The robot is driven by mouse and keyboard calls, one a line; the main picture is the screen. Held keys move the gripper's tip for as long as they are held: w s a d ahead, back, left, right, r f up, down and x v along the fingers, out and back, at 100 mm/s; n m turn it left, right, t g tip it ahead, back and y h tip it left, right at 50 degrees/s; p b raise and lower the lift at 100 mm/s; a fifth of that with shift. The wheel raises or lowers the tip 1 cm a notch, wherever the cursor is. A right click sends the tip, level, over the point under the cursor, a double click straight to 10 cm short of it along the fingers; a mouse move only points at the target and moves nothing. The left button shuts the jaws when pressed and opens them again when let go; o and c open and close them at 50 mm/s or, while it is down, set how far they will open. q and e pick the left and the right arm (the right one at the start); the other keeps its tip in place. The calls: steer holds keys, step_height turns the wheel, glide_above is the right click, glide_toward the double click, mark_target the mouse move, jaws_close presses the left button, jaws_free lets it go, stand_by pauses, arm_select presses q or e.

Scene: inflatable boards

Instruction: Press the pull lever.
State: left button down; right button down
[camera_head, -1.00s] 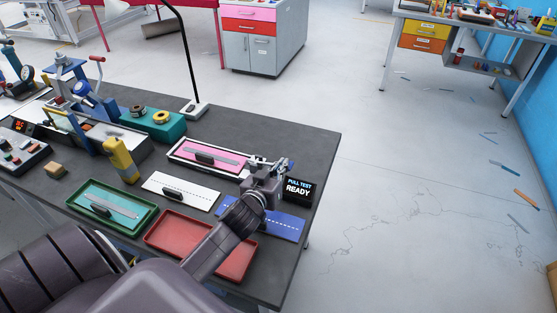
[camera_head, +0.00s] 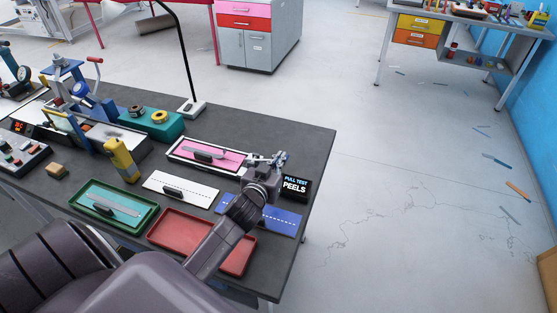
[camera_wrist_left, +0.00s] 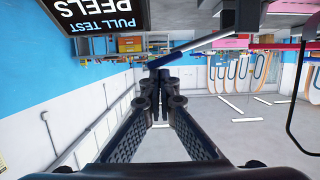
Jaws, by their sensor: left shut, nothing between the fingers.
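The pull test device stands at the right end of the dark table; its dark display (camera_head: 294,186) reads "PULL TEST PEELS" and shows upside down in the left wrist view (camera_wrist_left: 100,15). A dark blue bar, apparently the pull lever (camera_wrist_left: 166,60), lies just beyond my fingertips in the wrist view, where it ends in a pale rod; I cannot tell if they touch. My left gripper (camera_wrist_left: 157,88) is shut and empty. In the head view the left gripper (camera_head: 266,168) is at the device and partly hides it. My right gripper is not in view.
A blue board (camera_head: 285,220) lies under my arm. A red tray (camera_head: 180,230), a green tray (camera_head: 84,213), a white board (camera_head: 155,181) and a pink board (camera_head: 228,159) lie left of it. A black lamp pole (camera_head: 188,60) rises behind.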

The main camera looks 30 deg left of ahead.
arm_select(q)
steer(key=b+v, duration=0.2)
steer(key=v, duration=0.8)
steer(key=shift+r, duration=0.35)
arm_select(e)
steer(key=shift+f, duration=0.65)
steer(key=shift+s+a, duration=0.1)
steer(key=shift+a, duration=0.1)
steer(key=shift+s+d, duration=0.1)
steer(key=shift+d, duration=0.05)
